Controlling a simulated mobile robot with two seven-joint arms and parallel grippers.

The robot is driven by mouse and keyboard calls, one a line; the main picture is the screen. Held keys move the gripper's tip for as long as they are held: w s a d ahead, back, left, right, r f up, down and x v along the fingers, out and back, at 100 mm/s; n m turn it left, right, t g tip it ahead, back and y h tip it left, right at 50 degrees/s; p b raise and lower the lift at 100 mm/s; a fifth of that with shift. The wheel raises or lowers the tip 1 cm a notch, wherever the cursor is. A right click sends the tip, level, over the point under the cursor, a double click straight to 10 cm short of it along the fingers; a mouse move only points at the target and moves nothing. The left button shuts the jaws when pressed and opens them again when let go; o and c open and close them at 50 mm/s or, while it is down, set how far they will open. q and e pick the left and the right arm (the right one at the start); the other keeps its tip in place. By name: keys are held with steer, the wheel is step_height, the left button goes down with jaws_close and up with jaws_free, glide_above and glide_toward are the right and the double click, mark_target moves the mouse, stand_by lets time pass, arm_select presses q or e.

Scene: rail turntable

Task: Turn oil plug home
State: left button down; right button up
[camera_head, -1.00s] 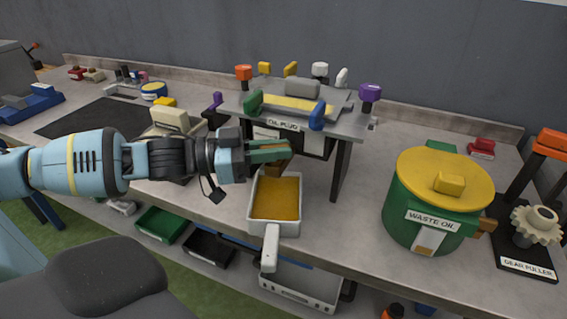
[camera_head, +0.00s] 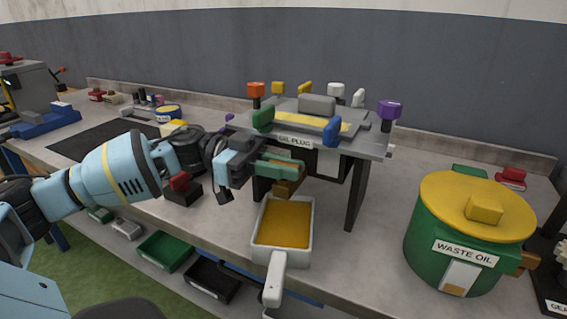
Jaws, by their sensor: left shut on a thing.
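The grey stand (camera_head: 368,148) carries a label "OIL PLUG" (camera_head: 295,142) on its front edge, with green, blue, orange, yellow, white and purple knobs on top. My left gripper (camera_head: 292,172) is shut just below that label, at the stand's front. A brown piece (camera_head: 287,188) shows at its fingertips; the fingers hide most of what they hold, so I cannot tell its full shape. Below sits a white drip pan (camera_head: 261,249) with amber oil (camera_head: 285,223) in it, its handle pointing towards me. My right gripper is not in view.
A green "WASTE OIL" drum (camera_head: 425,241) with a yellow lid (camera_head: 456,193) stands to the right. A dark mat (camera_head: 98,134) lies on the left of the bench. Green (camera_head: 163,250) and black (camera_head: 212,278) trays sit below the bench edge. Bench between stand and drum is clear.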

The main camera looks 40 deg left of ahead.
arm_select(q)
steer(key=shift+r+m+g+p, duration=0.3)
steer(key=shift+g+p, duration=0.1)
steer(key=shift+g, duration=0.1)
steer(key=shift+f, duration=0.15)
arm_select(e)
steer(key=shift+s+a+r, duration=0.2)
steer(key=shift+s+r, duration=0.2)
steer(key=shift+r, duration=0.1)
arm_select(q)
steer(key=shift+g, duration=0.3)
steer(key=c, duration=1.5)
jaws_free()
steer(key=shift+o, duration=0.3)
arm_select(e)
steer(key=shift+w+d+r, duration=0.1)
arm_select(q)
steer(key=shift+f, duration=0.1)
steer(key=shift+a, duration=0.1)
